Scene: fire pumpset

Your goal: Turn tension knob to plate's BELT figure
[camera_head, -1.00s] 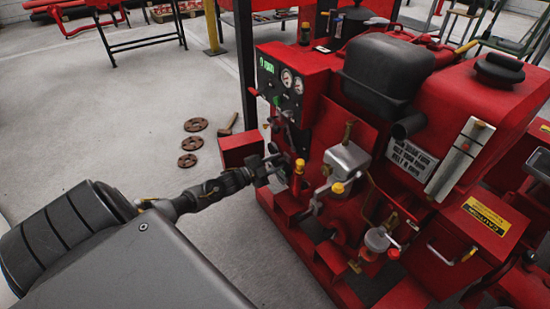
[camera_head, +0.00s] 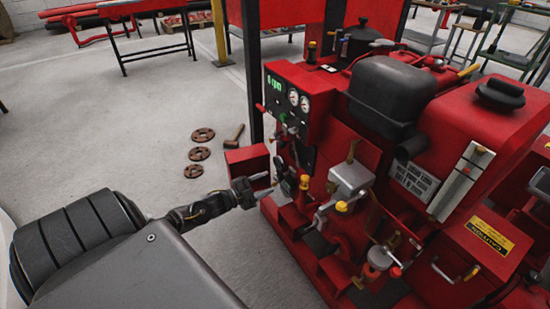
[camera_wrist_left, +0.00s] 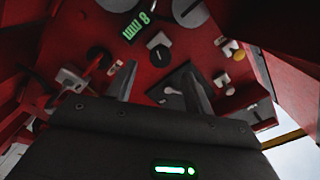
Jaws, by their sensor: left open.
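The red pumpset (camera_head: 345,225) fills the right half of the head view. Its control panel (camera_head: 290,95) carries a green-lit display (camera_head: 273,84) and round gauges. A pale printed plate (camera_head: 411,180) is on the pumpset's side, too small to read. In the left wrist view, a dark round knob (camera_wrist_left: 158,40) sits on the red panel near the lit display (camera_wrist_left: 137,25); I cannot tell whether it is the tension knob. My left gripper (camera_head: 268,183) is open and apart from the panel's lower front. Its fingers (camera_wrist_left: 159,72) point at the panel with nothing between them.
A small red box (camera_head: 247,160) juts out just behind my left gripper. Rusty discs (camera_head: 198,154) and a mallet (camera_head: 234,137) lie on the floor. Yellow-topped fittings (camera_head: 304,182) and levers stick out to the gripper's right.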

